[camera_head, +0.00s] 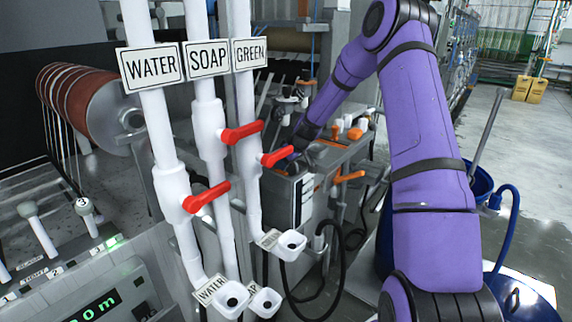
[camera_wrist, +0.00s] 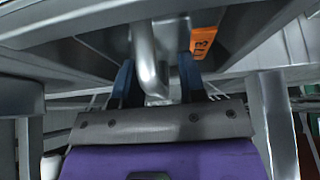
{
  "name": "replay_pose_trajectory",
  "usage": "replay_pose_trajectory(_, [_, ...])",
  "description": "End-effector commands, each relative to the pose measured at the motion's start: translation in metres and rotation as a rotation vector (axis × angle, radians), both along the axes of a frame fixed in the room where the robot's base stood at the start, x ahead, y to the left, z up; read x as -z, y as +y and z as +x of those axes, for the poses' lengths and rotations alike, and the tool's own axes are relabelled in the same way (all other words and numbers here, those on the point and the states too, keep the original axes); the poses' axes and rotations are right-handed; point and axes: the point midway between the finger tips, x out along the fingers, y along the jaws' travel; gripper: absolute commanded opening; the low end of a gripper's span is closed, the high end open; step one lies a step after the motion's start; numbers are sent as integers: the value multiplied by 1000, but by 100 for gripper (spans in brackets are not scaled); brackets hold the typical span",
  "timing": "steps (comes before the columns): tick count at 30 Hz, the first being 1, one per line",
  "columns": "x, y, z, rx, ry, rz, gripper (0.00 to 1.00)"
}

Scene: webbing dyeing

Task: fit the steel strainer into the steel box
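In the head view, my purple arm reaches over a grey steel box-like housing (camera_head: 327,155) behind the white pipes. The arm's end is small and partly hidden there, so the finger state does not show. In the wrist view, my gripper (camera_wrist: 158,88) has two dark blue fingers standing apart, one on each side of a bent steel bar (camera_wrist: 148,60) like a handle. A gap shows between the bar and the right finger. I cannot tell whether this bar belongs to the strainer. I cannot make out the strainer's body in either view.
Three white pipes with red levers (camera_head: 240,133) and signs stand in front of the housing. A control panel (camera_head: 95,300) is at the lower left. A blue bucket (camera_head: 480,182) is at the right. An orange tag (camera_wrist: 204,42) hangs under metal in the wrist view.

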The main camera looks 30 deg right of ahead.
Motion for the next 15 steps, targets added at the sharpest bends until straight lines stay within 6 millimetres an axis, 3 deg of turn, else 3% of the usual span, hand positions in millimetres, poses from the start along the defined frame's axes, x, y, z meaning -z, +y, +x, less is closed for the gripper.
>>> replay_pose_trajectory(15, [-80, -17, -43, 1, -2, -2, 38])
